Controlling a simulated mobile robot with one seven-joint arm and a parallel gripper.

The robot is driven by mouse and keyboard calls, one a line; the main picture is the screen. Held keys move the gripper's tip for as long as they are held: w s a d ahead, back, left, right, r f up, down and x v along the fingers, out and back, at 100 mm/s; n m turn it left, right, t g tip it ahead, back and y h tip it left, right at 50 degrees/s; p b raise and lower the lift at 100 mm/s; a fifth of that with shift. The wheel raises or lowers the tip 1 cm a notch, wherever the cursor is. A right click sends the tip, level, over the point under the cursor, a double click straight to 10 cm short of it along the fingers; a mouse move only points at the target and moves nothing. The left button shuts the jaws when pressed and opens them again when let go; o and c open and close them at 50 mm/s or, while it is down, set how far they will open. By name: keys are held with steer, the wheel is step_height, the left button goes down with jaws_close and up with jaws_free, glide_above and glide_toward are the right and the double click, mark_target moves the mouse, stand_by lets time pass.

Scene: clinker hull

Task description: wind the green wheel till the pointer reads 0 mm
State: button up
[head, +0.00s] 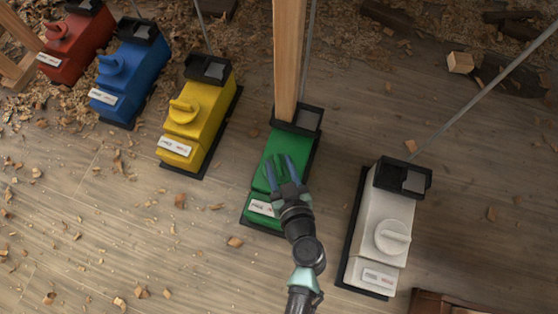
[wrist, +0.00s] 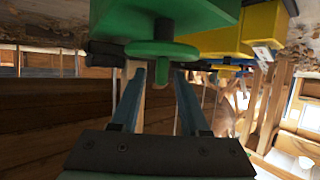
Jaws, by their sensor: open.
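The green box (head: 272,150) stands on a dark base in the middle of the head view, at the foot of a wooden post. Its green wheel is hidden behind my gripper (head: 280,165) in that view. In the wrist view the green wheel (wrist: 161,48) is a flat disc on a short hub under the green body (wrist: 115,18). My gripper (wrist: 159,76) is open, its two blue fingers apart with their tips close to the wheel's rim. I cannot tell whether they touch it. A white label (head: 261,208) shows at the box's near end. I cannot make out a pointer or reading.
A white box (head: 376,245) with a wheel stands to the right. Yellow (head: 205,120), blue (head: 128,75) and red (head: 78,42) boxes stand to the left. The wooden post (head: 288,60) rises behind the green box. Wood chips litter the plank floor (head: 130,245).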

steer(key=p+v, duration=0.3)
steer(key=v, duration=0.9)
steer(key=shift+a, duration=0.1)
